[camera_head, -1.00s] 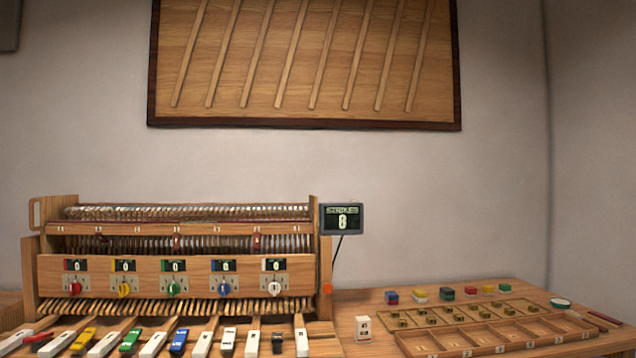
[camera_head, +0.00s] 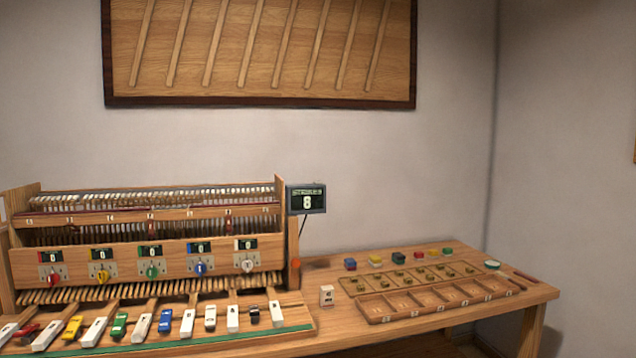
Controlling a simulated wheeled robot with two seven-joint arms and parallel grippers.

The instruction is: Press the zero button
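A wooden piano-like machine (camera_head: 140,249) stands on the left of the table. Its front panel has several small displays and coloured knobs, among them a red knob (camera_head: 53,279), a green knob (camera_head: 152,271) and a white knob (camera_head: 247,266). A small orange button-like piece (camera_head: 296,263) sits at its right end. A dark counter display (camera_head: 306,199) above the right end reads 8. Neither of my grippers is in view.
Coloured and white keys (camera_head: 143,328) line the machine's front. To the right, a wooden compartment tray (camera_head: 400,312), a white block (camera_head: 326,296) and several coloured blocks (camera_head: 398,258) stand on the wooden table (camera_head: 300,341). A slatted board (camera_head: 260,97) hangs on the wall.

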